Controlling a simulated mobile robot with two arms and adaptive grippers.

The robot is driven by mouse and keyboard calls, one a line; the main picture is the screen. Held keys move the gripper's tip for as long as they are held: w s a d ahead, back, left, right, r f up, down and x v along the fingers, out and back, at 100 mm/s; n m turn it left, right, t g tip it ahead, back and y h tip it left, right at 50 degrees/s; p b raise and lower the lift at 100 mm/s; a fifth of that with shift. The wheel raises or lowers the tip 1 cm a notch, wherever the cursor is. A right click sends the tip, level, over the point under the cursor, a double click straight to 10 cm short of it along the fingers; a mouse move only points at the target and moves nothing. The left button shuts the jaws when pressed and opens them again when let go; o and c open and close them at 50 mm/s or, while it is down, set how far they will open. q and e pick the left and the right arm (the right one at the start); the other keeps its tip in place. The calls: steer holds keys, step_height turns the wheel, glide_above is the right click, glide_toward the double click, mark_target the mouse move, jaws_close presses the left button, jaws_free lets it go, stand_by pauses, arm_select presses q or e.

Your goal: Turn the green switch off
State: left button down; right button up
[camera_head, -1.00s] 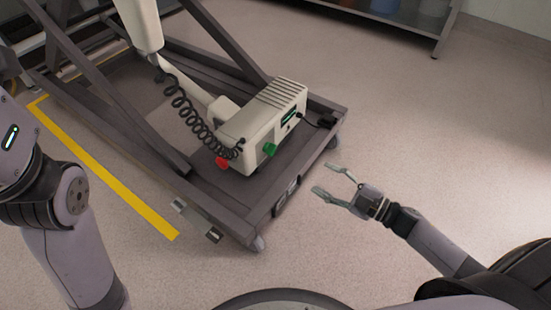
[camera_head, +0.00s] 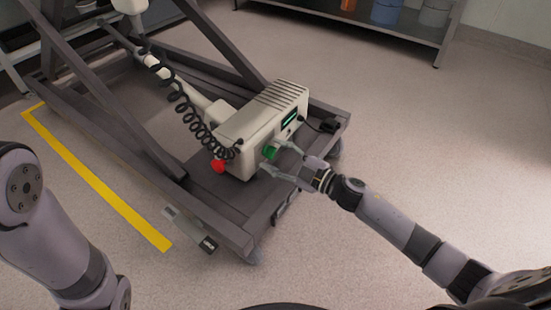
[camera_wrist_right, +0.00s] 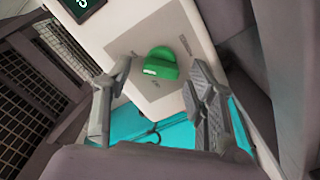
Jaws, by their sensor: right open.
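The green switch (camera_head: 270,152) is a knob on the end face of a cream control box (camera_head: 252,118). In the right wrist view the green switch (camera_wrist_right: 161,64) sits on a grey label plate, ahead of and between my fingers. My right gripper (camera_head: 272,158) is open, its fingers on either side of the switch in the head view; I cannot tell whether they touch it. In the right wrist view the right gripper (camera_wrist_right: 158,90) shows both fingers apart with nothing between the tips. My left arm shows at the left, but its gripper is out of view.
A red knob (camera_head: 218,166) is on the same box, beside a black coiled cable (camera_head: 188,108). The box stands on a dark wheeled frame (camera_head: 232,222). A dark display (camera_head: 289,121) is on the box. A shelf (camera_head: 400,35) stands at the back. The floor at right is clear.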

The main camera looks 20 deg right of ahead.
steer(key=shift+w+a, duration=0.1)
steer(key=shift+w, duration=0.05)
steer(key=c, duration=1.1)
steer(key=shift+c, duration=0.2)
